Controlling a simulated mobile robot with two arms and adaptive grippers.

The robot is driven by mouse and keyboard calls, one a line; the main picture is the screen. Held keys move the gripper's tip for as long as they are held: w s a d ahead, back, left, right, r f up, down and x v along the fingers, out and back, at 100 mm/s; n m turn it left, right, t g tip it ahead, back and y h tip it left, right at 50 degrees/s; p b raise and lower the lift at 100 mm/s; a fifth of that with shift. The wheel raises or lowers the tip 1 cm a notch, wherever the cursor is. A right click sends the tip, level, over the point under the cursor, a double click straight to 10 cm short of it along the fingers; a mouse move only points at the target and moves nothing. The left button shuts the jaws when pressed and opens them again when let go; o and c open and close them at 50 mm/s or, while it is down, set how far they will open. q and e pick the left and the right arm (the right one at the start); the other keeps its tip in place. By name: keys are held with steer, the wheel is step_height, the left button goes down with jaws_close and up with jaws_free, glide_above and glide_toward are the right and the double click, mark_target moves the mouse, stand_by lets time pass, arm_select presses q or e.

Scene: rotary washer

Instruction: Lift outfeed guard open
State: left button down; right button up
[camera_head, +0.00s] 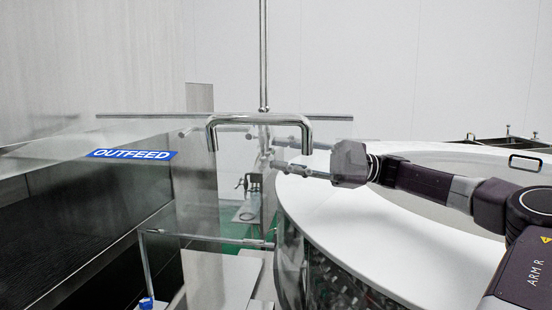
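The outfeed guard (132,154) is a clear panel with a blue OUTFEED label, at the left and centre. A chrome U-shaped handle (260,120) stands at the centre near its top bar. My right gripper (348,163) is to the right of the handle and slightly lower, above the white rotary table. It appears apart from the handle. My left gripper is not in view.
A large round white table (330,210) fills the right side, with a smaller handle (525,162) on its far right. A vertical steel post (263,60) rises behind the guard. A dark conveyor wall (90,205) is at the left. A clear lower panel with metal edging (205,238) is at the front.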

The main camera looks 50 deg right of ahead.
steer(key=shift+b+v, duration=0.7)
steer(key=shift+v, duration=1.25)
steer(key=shift+a+f, duration=0.1)
